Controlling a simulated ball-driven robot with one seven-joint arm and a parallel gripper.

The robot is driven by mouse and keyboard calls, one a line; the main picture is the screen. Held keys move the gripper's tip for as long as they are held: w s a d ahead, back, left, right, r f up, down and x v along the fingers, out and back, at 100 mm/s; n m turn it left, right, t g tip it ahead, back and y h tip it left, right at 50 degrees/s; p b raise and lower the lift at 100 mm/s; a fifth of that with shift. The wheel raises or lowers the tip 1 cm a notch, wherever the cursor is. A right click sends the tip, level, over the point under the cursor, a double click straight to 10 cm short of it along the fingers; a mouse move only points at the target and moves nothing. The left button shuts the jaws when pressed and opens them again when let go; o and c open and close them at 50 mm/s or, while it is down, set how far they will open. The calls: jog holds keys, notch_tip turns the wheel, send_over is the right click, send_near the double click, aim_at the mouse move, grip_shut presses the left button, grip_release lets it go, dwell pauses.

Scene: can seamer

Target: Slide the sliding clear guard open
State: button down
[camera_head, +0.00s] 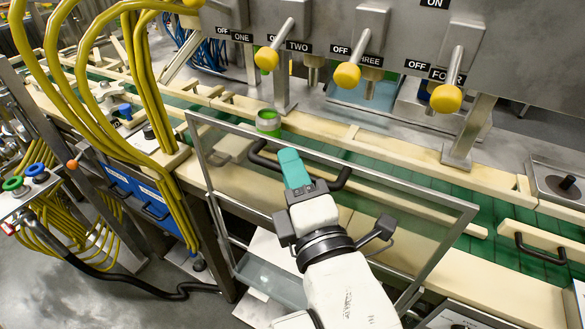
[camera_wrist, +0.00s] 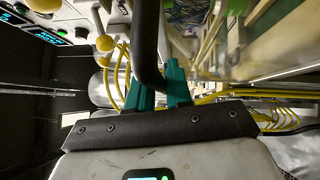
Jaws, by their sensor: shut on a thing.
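The clear guard (camera_head: 222,199) is a see-through panel in a grey metal frame, standing tilted in front of the conveyor in the head view. Its black bar handle (camera_head: 262,158) runs along the upper part of the panel. My gripper (camera_head: 290,158), with green fingers, is at the handle's middle and shut on it; the fingers hide part of the handle. In the wrist view the handle (camera_wrist: 146,45) runs down between the green fingers (camera_wrist: 160,88).
Behind the guard runs a green conveyor (camera_head: 405,175) between cream rails, with a green can (camera_head: 268,121) on it. Yellow-knobbed levers (camera_head: 346,75) hang above. Yellow hoses (camera_head: 150,90) stand at the left. Another black handle (camera_head: 540,248) is at the right.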

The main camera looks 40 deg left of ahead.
jog(key=shift+f, duration=0.15)
dwell(0.3)
notch_tip(320, 180, down, 22)
jog(key=b, duration=2)
jog(key=c, duration=1.1)
grip_release()
jog(key=shift+c, duration=0.2)
jog(key=shift+d, duration=0.1)
jog(key=b+v, duration=0.1)
jog(key=v, duration=0.9)
jog(key=shift+s+d+b, duration=0.2)
jog(key=shift+d+b, duration=0.05)
jog(key=shift+b, duration=0.1)
